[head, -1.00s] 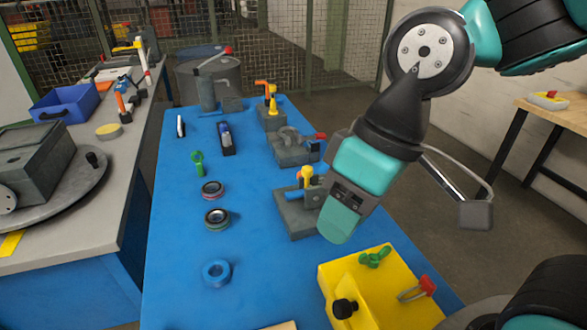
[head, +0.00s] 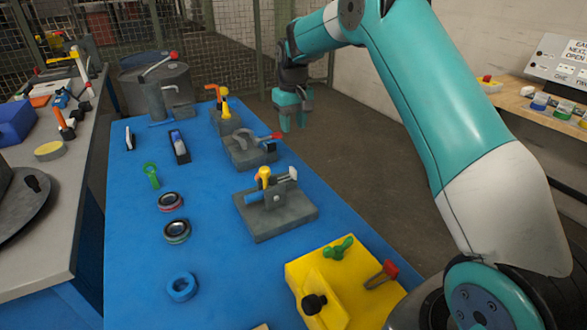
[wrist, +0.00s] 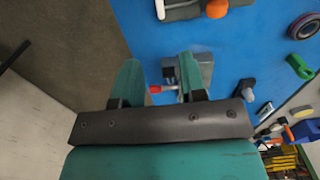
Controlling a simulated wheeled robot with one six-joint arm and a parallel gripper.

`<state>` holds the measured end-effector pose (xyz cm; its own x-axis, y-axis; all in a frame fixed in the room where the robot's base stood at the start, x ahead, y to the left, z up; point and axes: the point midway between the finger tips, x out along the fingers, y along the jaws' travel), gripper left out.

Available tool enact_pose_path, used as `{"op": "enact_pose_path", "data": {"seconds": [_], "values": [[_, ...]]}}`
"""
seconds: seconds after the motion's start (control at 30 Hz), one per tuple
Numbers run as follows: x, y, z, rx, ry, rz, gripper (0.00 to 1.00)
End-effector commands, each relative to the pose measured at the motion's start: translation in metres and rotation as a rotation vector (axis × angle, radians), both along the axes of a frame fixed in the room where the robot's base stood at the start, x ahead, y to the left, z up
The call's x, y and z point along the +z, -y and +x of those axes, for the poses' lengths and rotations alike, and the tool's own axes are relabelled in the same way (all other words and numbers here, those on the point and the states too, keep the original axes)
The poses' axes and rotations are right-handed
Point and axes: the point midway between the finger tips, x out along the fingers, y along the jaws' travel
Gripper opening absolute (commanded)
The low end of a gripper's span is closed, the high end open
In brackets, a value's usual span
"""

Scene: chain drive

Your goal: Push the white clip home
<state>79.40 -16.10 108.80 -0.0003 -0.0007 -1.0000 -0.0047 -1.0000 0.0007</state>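The white clip (head: 292,173) stands upright at the right end of a grey fixture (head: 275,221). The fixture also carries a blue cylinder (head: 252,198) and a yellow-orange knob (head: 264,174). I cannot tell how deep the clip sits. A white piece (wrist: 160,9) that looks like the clip is cut off at the top of the wrist view, beside the orange knob (wrist: 215,8). My gripper (head: 293,125) hangs pointing down beyond the table's right edge, behind and apart from the clip. In the wrist view its fingers (wrist: 157,75) are apart with nothing held between them.
A grey fixture with a red-tipped lever (head: 250,150) stands near my gripper. Behind it is a fixture with an orange lever (head: 223,115). A yellow box (head: 345,270) is at the front right. Rings (head: 177,231) lie left on the blue table (head: 130,205). Floor right of the table is clear.

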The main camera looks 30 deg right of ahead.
Motion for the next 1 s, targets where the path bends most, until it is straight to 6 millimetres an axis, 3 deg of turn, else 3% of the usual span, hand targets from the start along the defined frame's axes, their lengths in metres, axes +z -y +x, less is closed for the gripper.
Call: {"op": "enact_pose_path", "data": {"seconds": [0.4, 0.6, 0.8, 1.0], "values": [[-0.094, 0.0, -0.002, 0.001, -0.006, 0.001, 0.38], [-0.131, -0.001, -0.001, 0.001, -0.003, 0.001, 0.38], [-0.15, -0.001, -0.001, 0.001, 0.0, 0.001, 0.38], [-0.154, -0.001, -0.001, 0.001, 0.0, 0.001, 0.38]]}}
